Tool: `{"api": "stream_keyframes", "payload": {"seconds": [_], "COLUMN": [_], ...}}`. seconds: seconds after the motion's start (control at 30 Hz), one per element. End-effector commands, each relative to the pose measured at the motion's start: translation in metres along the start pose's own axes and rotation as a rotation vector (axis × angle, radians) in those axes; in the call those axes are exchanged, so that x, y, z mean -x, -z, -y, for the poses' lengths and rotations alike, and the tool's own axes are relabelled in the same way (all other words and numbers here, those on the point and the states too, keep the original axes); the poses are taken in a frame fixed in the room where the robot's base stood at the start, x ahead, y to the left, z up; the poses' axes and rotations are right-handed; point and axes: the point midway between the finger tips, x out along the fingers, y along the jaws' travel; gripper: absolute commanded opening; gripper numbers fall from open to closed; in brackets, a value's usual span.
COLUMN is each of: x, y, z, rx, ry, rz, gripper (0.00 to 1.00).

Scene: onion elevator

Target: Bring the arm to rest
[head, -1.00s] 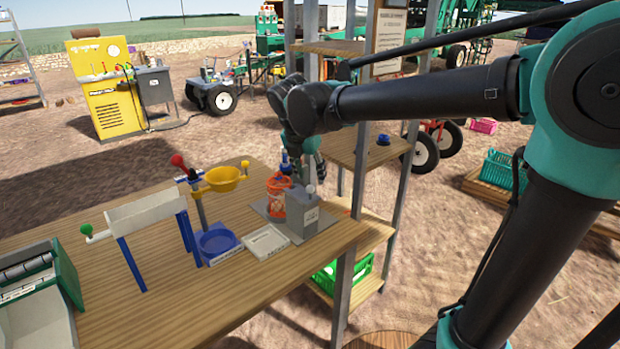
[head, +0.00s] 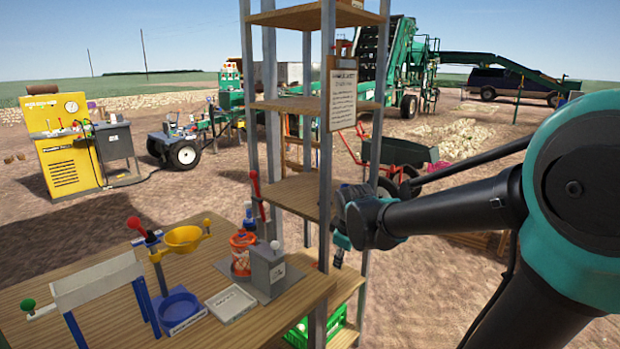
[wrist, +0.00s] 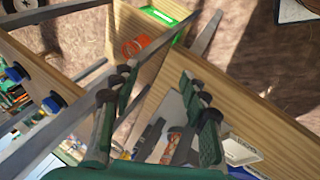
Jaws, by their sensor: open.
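My arm (head: 460,212), black with teal joints, reaches in from the right in the head view. My gripper (head: 340,258) hangs beside the front right post of the wooden shelf rack, clear of the work table. Only a small part of it shows there. In the wrist view my gripper (wrist: 157,82) has its dark fingers spread apart with nothing between them. Shelf boards and posts lie beyond the fingers in that view.
The shelf rack (head: 292,197) stands close beside my gripper. The work table (head: 290,318) holds an orange jar (head: 242,252), a grey block device (head: 267,272), a yellow funnel (head: 183,240) and a blue dish (head: 180,308). Open dirt ground lies to the right.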

Motion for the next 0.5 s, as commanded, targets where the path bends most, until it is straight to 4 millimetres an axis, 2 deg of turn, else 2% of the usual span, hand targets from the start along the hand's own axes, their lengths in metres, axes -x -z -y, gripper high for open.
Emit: {"api": "stream_keyframes", "payload": {"seconds": [0.03, 0.2, 0.47, 0.5], "x": [-0.005, -0.013, -0.019, -0.02], "y": [-0.02, -0.063, -0.113, -0.119], "z": [-0.003, -0.007, -0.005, 0.009], "rx": [-0.15, -0.57, -1.059, -1.061], "ry": [-0.015, -0.052, -0.091, -0.075], "rz": [-0.01, -0.055, -0.125, -0.103], "gripper": [0.45, 0.45, 0.45, 0.45]}}
